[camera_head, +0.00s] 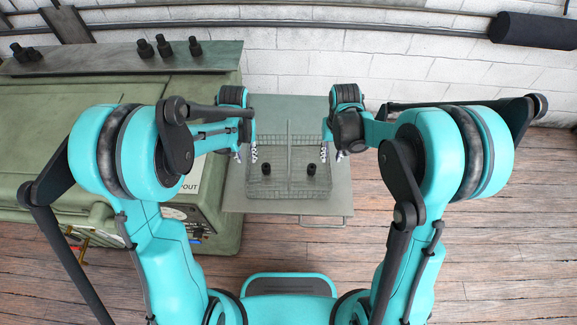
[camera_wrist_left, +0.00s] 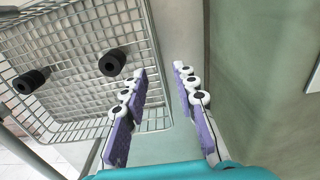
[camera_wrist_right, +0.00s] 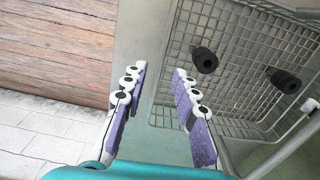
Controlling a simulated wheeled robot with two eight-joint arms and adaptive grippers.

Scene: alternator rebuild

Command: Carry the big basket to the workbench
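The big wire basket (camera_head: 268,186) stands on a grey-green shelf or tray (camera_head: 240,205) in the middle of the head view. Two black cylindrical parts (camera_head: 266,169) are inside it. My left gripper (camera_head: 246,157) is at the basket's left side, open. In the left wrist view (camera_wrist_left: 162,80) its fingers appear to lie on either side of the basket's side wall. My right gripper (camera_head: 331,156) is open at the right side. In the right wrist view (camera_wrist_right: 160,75) its fingers likewise appear on either side of the wall. Contact with the wire cannot be told.
A large green machine (camera_head: 110,75) stands close on the left, with several dark fittings (camera_head: 163,45) on its top plate. A metal handle (camera_head: 322,222) sticks out at the shelf's front. A white brick wall (camera_head: 300,65) is behind. Wooden floor (camera_head: 480,250) is clear on the right.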

